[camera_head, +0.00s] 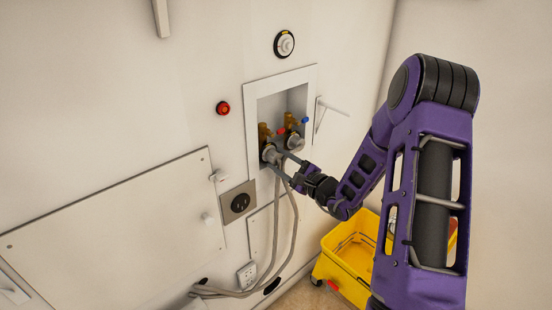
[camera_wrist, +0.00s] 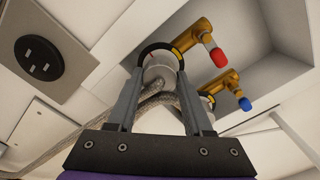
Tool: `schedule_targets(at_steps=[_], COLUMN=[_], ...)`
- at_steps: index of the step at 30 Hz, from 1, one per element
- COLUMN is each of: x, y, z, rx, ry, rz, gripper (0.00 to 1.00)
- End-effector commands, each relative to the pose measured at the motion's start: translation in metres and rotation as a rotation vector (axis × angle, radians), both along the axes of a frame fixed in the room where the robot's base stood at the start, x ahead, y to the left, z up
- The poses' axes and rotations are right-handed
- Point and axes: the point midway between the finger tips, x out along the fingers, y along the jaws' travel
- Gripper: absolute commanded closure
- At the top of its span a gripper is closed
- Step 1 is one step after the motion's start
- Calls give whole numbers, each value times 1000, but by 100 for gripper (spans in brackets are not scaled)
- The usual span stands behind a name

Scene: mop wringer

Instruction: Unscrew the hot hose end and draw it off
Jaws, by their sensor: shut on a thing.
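The hot hose end (camera_wrist: 157,70) is a pale grey collar with a black ring, under the brass hot tap (camera_wrist: 192,38) with the red handle. My gripper (camera_wrist: 160,62) has one finger on each side of this collar and is shut on it. In the head view my gripper (camera_head: 277,160) reaches from the lower right to the hose end (camera_head: 269,152) at the left tap of the recessed box. The grey braided hose (camera_wrist: 152,102) leaves the collar between my fingers. The thread is hidden.
The cold tap with its blue handle (camera_head: 304,120) and hose end (camera_head: 294,142) stands close on the right. The white box frame (camera_head: 251,125) surrounds both taps. A socket (camera_head: 238,203) is at lower left; a yellow mop bucket (camera_head: 345,262) stands below.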

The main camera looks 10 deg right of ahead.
Motion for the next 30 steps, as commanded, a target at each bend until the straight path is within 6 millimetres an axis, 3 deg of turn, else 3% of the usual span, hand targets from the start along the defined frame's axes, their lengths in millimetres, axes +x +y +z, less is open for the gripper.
schedule_targets(at_steps=[30], x=[-40], y=[-23], z=[2], rx=[1], ry=[-4], rz=[0], gripper=[100])
